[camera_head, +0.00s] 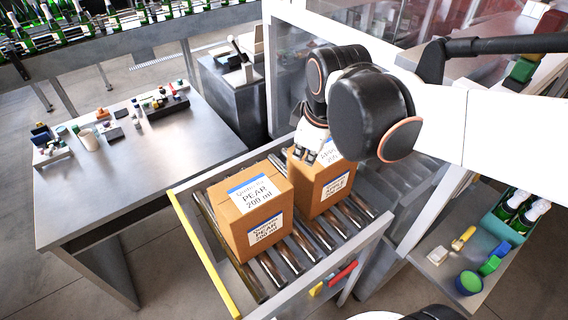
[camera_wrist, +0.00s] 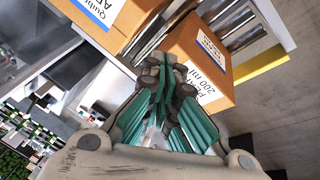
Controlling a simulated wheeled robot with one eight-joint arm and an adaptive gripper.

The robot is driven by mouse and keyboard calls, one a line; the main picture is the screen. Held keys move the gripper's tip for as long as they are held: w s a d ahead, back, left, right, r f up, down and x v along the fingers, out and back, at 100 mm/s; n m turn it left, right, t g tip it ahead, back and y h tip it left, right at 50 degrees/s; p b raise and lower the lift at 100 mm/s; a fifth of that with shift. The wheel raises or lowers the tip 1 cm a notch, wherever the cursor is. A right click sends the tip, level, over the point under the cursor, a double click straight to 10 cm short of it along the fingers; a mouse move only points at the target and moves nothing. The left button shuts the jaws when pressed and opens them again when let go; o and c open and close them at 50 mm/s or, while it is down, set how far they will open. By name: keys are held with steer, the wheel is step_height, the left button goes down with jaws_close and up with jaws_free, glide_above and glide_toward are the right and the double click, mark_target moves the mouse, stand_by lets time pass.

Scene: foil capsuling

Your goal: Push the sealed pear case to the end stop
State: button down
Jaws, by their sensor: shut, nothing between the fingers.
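The pear case (camera_head: 258,205) is a closed brown carton with a white and blue label reading PEAR 200 ml. It stands upright on the roller conveyor (camera_head: 300,262). A yellow bar (camera_head: 205,255), which looks like the end stop, crosses the conveyor's left end, with a few bare rollers between it and the case. My gripper (camera_head: 306,156) is shut and empty, at the pear case's far right side near the second carton. In the wrist view its fingertips (camera_wrist: 163,65) are beside the pear case (camera_wrist: 205,72); I cannot tell whether they touch it.
A second labelled carton (camera_head: 325,190) stands close behind the pear case, right of my gripper; it also shows in the wrist view (camera_wrist: 108,18). A metal table (camera_head: 110,170) with small items is at left. A shelf with bottles and tools (camera_head: 470,262) is at right.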

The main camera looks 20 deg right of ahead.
steer(key=w+f+n+g, duration=0.4)
steer(key=w+f+n, duration=0.45)
steer(key=n, duration=0.25)
step_height(320, 180, down, 10)
steer(key=w+n, duration=0.1)
steer(key=shift+a+f+b, duration=0.2)
steer(key=shift+a+b, duration=0.15)
steer(key=shift+b, duration=0.05)
steer(key=a, duration=0.2)
steer(key=s+a+b, duration=0.1)
steer(key=a, duration=0.1)
steer(key=s+a, duration=0.1)
steer(key=a, duration=0.2)
steer(key=shift+s+b, duration=0.1)
steer(key=shift+b, duration=0.25)
steer(key=shift+r, duration=0.1)
